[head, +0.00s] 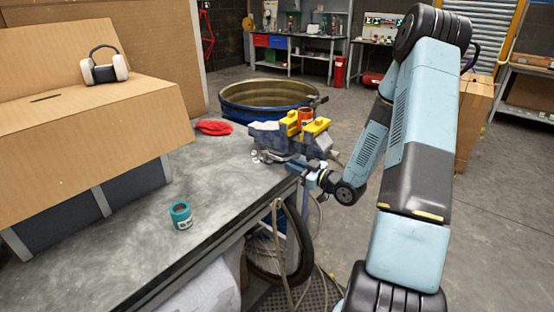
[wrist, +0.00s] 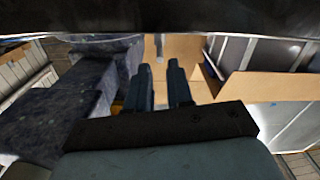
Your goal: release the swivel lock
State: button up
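A grey bench vise (head: 283,142) with yellow jaw pads sits at the workbench's right corner and has an orange piece (head: 306,115) between its jaws. Its textured blue-grey body (wrist: 65,100) fills the left of the wrist view. My gripper (head: 312,172) is low at the vise's right side, by its base. In the wrist view the two dark fingers of my gripper (wrist: 160,64) are apart, with a gap between them. A small grey upright piece (wrist: 160,47) shows beyond the gap; I cannot tell whether it is the swivel lock. No grip on anything is visible.
The workbench (head: 225,185) carries a teal can (head: 181,216), a red cloth (head: 214,127) and a large cardboard box (head: 95,130) with headphones (head: 104,66). A blue drum (head: 268,95) stands behind the vise. A wheel (head: 280,245) and hose are below the bench corner.

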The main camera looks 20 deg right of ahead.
aim_at(278, 158)
jog(key=x, duration=0.7)
jog(key=shift+w+a, duration=0.15)
jog(key=shift+w, duration=0.15)
jog(key=shift+c, duration=0.2)
grip_shut()
dwell(0.9)
